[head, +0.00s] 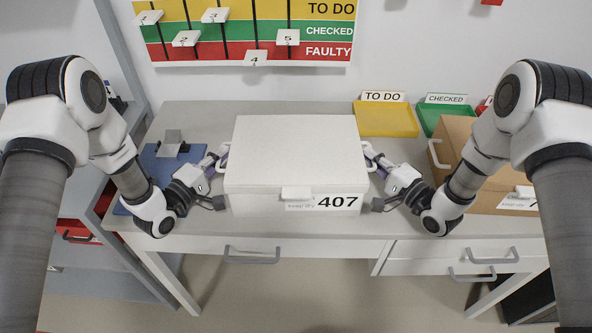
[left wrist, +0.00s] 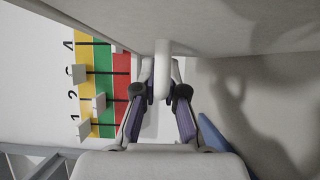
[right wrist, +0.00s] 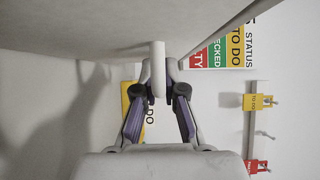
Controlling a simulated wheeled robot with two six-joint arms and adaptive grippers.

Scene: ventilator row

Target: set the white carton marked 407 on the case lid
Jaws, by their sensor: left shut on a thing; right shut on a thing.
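The white carton marked 407 (head: 292,148) is level at the middle of the grey table, with its lid closed and its label facing me. My left gripper (head: 221,160) is shut on the carton's left handle, and my right gripper (head: 370,158) is shut on its right handle. The left wrist view shows the white left handle (left wrist: 162,68) between the fingers. The right wrist view shows the right handle (right wrist: 157,62) held likewise. I cannot tell whether the carton touches the table. I cannot make out a case lid; the carton hides what is behind and under it.
A blue thing (head: 148,168) with a grey piece on it lies left of the carton. A yellow tray (head: 388,122), a green tray (head: 436,113) and a brown carton (head: 455,145) stand at the right. A status board (head: 255,32) hangs behind. Drawers (head: 452,255) are below.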

